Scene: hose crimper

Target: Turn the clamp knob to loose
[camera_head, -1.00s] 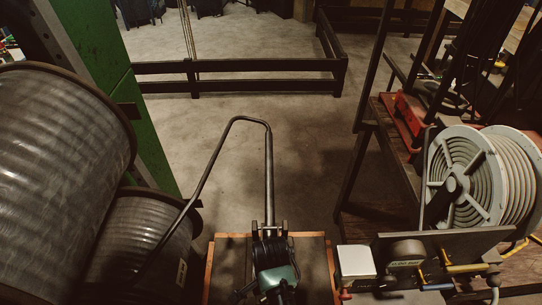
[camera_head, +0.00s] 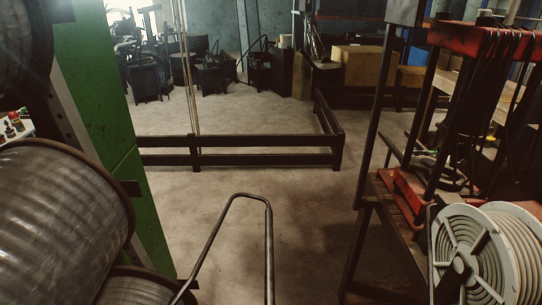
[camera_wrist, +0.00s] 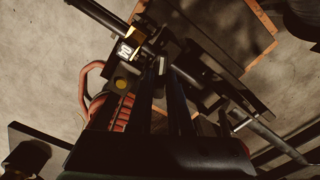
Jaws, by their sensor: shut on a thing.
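In the wrist view, my gripper (camera_wrist: 165,80) reaches in among the dark metal parts of a machine. Its two dark fingers are shut on a small part, which I take to be the clamp knob; shadow and the fingers hide most of its shape. A white number label (camera_wrist: 125,50) sits just left of the fingertips. A round yellow piece (camera_wrist: 121,83) lies below the label, beside a ribbed orange-red part (camera_wrist: 123,113). The knob's turn position cannot be read. Neither my gripper nor the knob shows in the head view.
In the wrist view, a red curved handle or hose (camera_wrist: 85,85) and a metal bar (camera_wrist: 270,138) flank my gripper. In the head view, a bent metal tube (camera_head: 268,240) rises in front. Large drums (camera_head: 60,225) stand left, a grey hose reel (camera_head: 462,262) right. Open floor (camera_head: 235,195) lies between.

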